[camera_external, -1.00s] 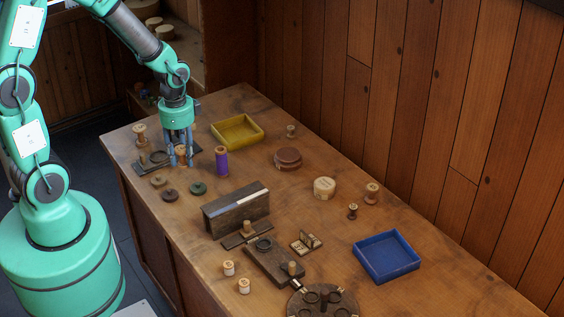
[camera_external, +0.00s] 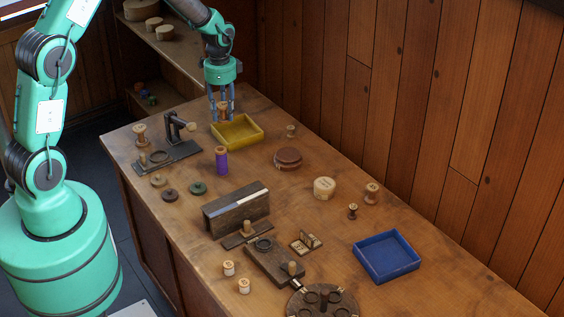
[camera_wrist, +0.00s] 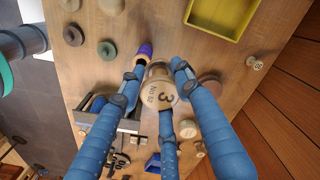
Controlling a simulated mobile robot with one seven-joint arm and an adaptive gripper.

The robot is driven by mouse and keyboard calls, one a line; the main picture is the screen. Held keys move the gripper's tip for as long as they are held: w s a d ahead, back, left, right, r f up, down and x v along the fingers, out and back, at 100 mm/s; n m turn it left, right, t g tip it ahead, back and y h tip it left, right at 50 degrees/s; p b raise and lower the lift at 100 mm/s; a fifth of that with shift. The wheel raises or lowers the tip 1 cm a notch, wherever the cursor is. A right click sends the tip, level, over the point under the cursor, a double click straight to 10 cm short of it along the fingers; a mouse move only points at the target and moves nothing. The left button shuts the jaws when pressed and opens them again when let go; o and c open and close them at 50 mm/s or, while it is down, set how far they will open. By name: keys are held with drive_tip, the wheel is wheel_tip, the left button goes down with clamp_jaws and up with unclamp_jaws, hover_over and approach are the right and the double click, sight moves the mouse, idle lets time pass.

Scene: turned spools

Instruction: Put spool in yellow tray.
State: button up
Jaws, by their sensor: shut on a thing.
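My gripper (camera_external: 221,108) is shut on a wooden spool (camera_external: 222,114) and holds it upright near the far left corner of the yellow tray. In the wrist view, blue fingers close around the spool (camera_wrist: 158,93), whose pale end face carries a "3". The yellow tray (camera_external: 250,139) looks empty and sits at the back of the table. In the wrist view, the yellow tray (camera_wrist: 222,29) is at the top, apart from the spool. The spool's height above the table is hard to tell.
A purple-thread spool (camera_external: 221,162) stands in front of the tray. A dark stand with an arm (camera_external: 172,152) is at left. A round brown box (camera_external: 288,158) and small spool (camera_external: 290,131) are to the right. A blue tray (camera_external: 387,265) lies far right.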

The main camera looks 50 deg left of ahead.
drive_tip(key=p, duration=0.3)
hover_over(237, 136)
wheel_tip(237, 136, down, 4)
drive_tip(key=shift+w+f, duration=0.15)
drive_tip(key=shift+f, duration=2.25)
drive_tip(key=shift+f, duration=0.1)
drive_tip(key=shift+f+p, duration=0.3)
drive_tip(key=shift+f, duration=2.7)
drive_tip(key=shift+f, duration=1.85)
